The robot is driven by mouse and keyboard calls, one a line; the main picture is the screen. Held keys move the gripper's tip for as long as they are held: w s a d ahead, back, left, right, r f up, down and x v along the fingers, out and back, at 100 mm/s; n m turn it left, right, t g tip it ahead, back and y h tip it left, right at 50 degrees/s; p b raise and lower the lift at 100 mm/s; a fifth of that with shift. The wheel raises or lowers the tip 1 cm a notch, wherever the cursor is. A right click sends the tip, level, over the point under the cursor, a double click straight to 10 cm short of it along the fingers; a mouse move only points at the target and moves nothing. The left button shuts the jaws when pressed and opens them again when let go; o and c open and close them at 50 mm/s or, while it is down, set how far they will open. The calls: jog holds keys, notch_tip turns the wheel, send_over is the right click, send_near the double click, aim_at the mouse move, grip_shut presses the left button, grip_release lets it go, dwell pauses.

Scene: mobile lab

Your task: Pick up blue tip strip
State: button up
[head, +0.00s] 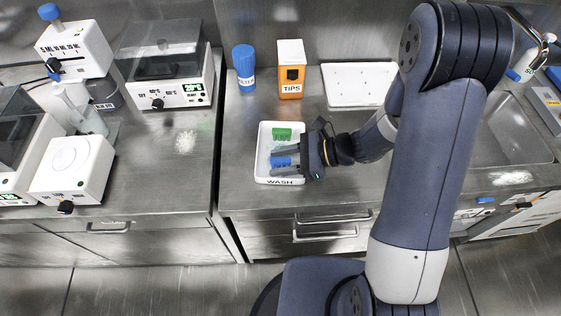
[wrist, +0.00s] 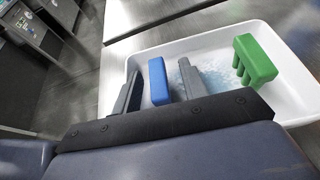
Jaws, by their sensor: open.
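The blue tip strip (head: 281,161) lies in the white tray marked WASH (head: 262,170) on the steel counter. In the wrist view the blue tip strip (wrist: 158,80) stands between the two fingers of my gripper (wrist: 158,88), with a gap visible on each side. My gripper (head: 287,160) also shows in the head view, reaching into the tray from the right. It is open. A green tip strip (head: 281,134) lies in the back of the tray, and it shows right of the fingers in the wrist view (wrist: 256,58). The lower part of the blue strip is hidden.
An orange and white TIPS box (head: 291,72) and a blue-capped container (head: 244,65) stand behind the tray. A white perforated tray (head: 352,85) lies at the back. A sink (head: 512,135) is at the right. Instruments (head: 75,170) fill the left counter.

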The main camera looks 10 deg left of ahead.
jog(key=shift+a, duration=0.15)
grip_shut()
dwell(0.4)
